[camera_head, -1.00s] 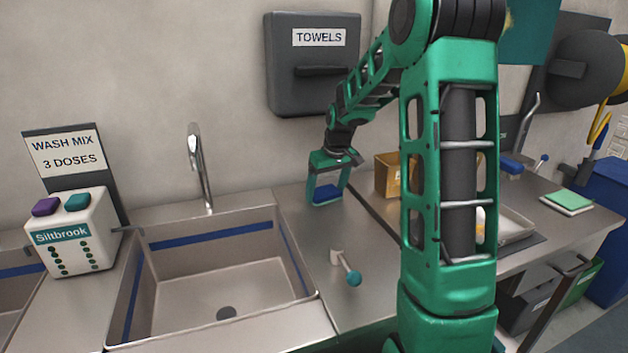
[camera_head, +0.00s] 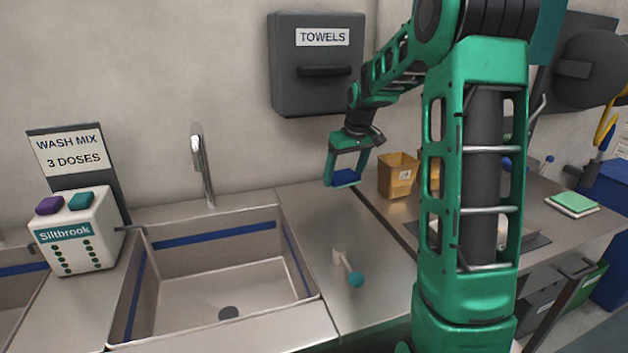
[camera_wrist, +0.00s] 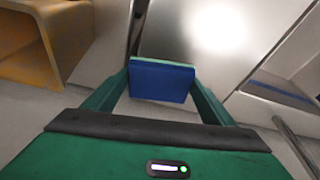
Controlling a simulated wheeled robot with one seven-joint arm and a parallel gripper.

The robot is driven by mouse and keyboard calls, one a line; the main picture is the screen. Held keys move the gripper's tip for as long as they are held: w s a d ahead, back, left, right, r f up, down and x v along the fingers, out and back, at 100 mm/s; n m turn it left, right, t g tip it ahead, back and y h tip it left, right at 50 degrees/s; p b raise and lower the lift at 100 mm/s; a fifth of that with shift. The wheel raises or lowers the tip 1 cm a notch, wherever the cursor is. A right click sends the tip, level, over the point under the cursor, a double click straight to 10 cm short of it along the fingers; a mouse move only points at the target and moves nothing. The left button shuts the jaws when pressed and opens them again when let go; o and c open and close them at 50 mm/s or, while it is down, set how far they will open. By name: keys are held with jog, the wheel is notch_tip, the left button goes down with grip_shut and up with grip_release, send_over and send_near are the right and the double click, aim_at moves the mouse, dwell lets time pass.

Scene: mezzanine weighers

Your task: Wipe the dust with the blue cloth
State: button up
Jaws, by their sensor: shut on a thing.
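My gripper (camera_head: 344,180) is shut on the blue cloth (camera_head: 346,177), a small folded blue pad. The cloth is held above the steel counter (camera_head: 318,210), near the seam to the right of the sink. In the wrist view the cloth (camera_wrist: 160,82) sits between the two green fingers, its blue face toward the camera and a pale green edge along its top. I cannot make out any dust on the counter in either view.
A sink (camera_head: 222,285) lies left of the counter, with a tap (camera_head: 202,165) behind it. A teal-knobbed lever (camera_head: 355,279) stands on the counter. A tan bin (camera_head: 398,176) is right of my gripper. A green cloth (camera_head: 573,203) lies far right. A towel box (camera_head: 318,62) hangs above.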

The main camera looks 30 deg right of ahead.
jog(key=shift+r, duration=1.5)
